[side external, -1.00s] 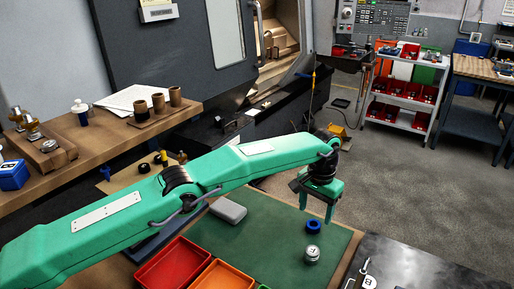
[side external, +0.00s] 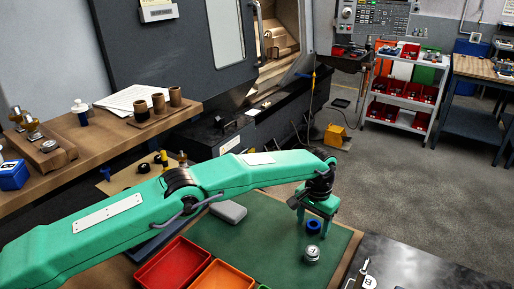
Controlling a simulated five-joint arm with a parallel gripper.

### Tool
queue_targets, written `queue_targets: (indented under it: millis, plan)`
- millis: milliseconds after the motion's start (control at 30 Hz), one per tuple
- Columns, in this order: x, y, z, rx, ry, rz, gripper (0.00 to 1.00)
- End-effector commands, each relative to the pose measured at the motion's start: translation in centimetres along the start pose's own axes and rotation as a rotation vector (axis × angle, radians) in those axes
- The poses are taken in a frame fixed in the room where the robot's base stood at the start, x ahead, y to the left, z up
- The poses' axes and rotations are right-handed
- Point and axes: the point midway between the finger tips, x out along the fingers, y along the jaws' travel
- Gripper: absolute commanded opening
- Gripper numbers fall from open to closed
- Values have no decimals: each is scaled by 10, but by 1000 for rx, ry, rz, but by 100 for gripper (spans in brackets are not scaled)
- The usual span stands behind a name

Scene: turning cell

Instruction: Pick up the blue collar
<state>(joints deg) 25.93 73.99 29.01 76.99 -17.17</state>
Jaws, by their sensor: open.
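The blue collar (side external: 313,227) is a small ring lying on the green mat (side external: 262,232). My gripper (side external: 312,228) is open, pointing down, with its green fingers low over the mat at the collar. One finger shows on each side of the collar, at least in this view. I cannot tell whether the fingers touch the collar or the mat. A silver cylindrical part (side external: 312,254) stands on the mat just in front of the collar.
A red bin (side external: 172,262) and an orange bin (side external: 218,277) stand at the mat's front left. A grey block (side external: 229,212) lies on the mat left of my gripper. A dark metal plate (side external: 425,268) lies at the right. The mat's middle is clear.

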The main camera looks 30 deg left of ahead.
Motion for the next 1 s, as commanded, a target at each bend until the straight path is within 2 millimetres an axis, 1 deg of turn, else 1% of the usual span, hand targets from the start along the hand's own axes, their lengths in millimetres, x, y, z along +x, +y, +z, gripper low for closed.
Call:
queue_targets:
  millis: [67,100,267,300,333,367,767,867,1000]
  plan:
    - [0,0,0,0,0,0,63]
    - [0,0,0,0,0,0,59]
    - [0,0,0,0,0,0,27]
    - [0,0,0,0,0,0,20]
    - [0,0,0,0,0,0,14]
    - [0,0,0,0,0,0,10]
    - [-5,0,0,0,2,1,10]
    - [-10,0,0,0,2,1,10]
    - [-24,0,-1,0,4,1,10]
